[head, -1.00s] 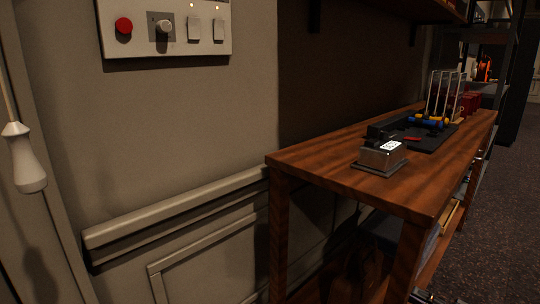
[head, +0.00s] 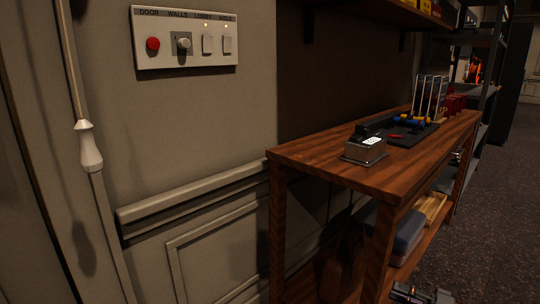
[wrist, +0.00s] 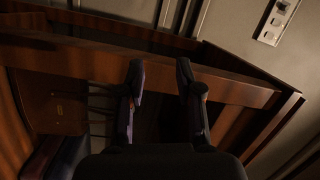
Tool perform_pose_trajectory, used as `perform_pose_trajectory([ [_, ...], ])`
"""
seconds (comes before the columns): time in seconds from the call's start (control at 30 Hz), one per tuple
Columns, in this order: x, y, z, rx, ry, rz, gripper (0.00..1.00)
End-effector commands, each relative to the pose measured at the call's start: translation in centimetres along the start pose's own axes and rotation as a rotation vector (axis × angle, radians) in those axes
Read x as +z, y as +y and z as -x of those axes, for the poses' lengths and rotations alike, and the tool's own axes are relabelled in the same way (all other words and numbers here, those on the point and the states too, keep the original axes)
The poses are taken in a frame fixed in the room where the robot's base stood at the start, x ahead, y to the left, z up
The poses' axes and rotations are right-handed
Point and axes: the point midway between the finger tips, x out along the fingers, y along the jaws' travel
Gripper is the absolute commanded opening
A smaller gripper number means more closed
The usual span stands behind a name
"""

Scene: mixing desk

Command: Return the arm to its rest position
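My gripper (wrist: 160,78) shows in the wrist view with its two dark fingers apart and nothing between them. It faces the wooden edge of a desk or shelf (wrist: 235,88), and I cannot tell how close it is. In the head view I cannot make out the gripper for certain; a dark metal part at the bottom edge is cut off and unclear.
The wooden desk (head: 305,158) stands at the right, bearing a small metal box (head: 364,151), a black tray (head: 422,135) and wire racks. A switch panel (head: 185,60) is on the wall. A white pull handle (head: 90,148) hangs left. Carpet (head: 490,220) is clear at the right.

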Motion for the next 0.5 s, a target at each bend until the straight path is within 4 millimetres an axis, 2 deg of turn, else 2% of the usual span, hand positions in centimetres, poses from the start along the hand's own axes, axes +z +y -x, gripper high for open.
perform_pose_trajectory([
  [0.03,0.1,-1.6,-0.8,0.002,-0.028,-0.005,0.35],
  [0.17,1.1,-4.7,-3.0,0.012,-0.110,-0.026,0.35],
  [0.27,2.3,-7.9,-5.0,0.030,-0.195,-0.047,0.35],
  [0.5,7.1,-16.8,-9.6,0.123,-0.446,-0.108,0.35],
])
